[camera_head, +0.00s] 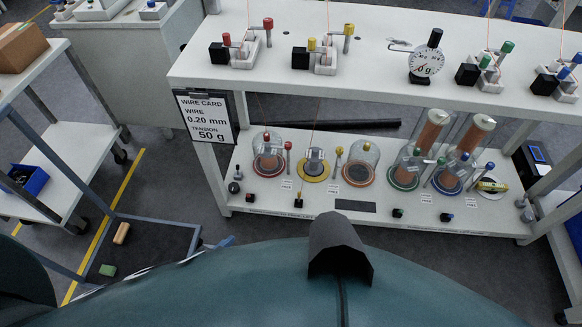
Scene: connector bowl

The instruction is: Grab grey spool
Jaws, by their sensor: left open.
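I make out no fingers of either gripper in the head view. My teal body fills the bottom of the picture, well apart from the spool.
Taller copper spools under clear covers (433,132) stand right of the grey one. The upper shelf (380,75) overhangs at the back, with clamps and a gauge (426,62). A wire card (206,116) hangs at the left. Carts stand at the left; floor shows between.

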